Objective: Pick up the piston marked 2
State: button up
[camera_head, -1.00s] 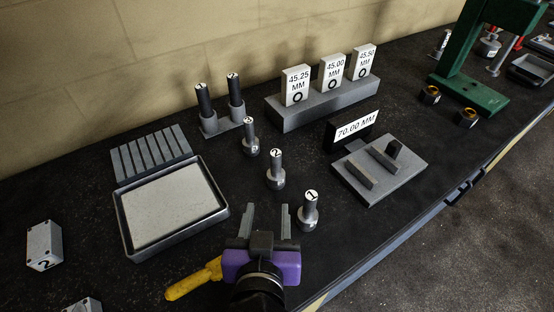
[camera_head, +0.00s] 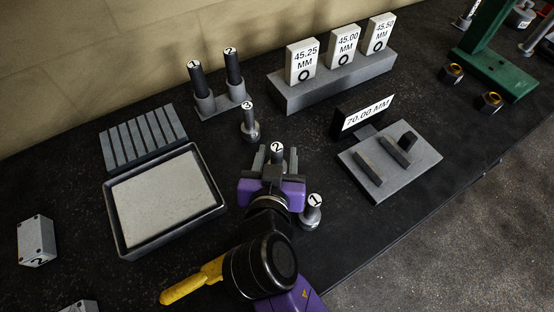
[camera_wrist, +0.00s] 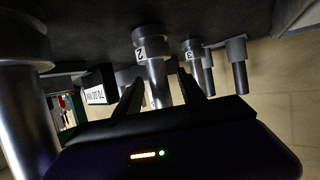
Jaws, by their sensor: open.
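The piston marked 2 (camera_head: 276,150) stands upright on the bench, a grey rod with a white numbered top. My gripper (camera_head: 276,158) is open with its two fingers on either side of this piston's rod; its lower part is hidden behind my gripper. In the wrist view, which looks upside down, the piston marked 2 (camera_wrist: 154,65) shows between the open fingers (camera_wrist: 160,88). I cannot tell whether the fingers touch it. The piston marked 1 (camera_head: 312,212) stands just to the right of my gripper. The piston marked 3 (camera_head: 249,122) stands behind, to the left.
Two dark rods marked 1 and 2 stand in a holder (camera_head: 222,107). A shallow tray (camera_head: 112,232) and a slotted block (camera_head: 143,137) lie left. A grey stand (camera_head: 335,87) bears size signs behind. A plate (camera_head: 408,178) with a 70.00 MM sign (camera_head: 368,113) sits right.

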jog(key=shift+x, duration=1.45)
jog(key=shift+c, duration=0.5)
grip_shut()
jog(key=shift+r, duration=0.1)
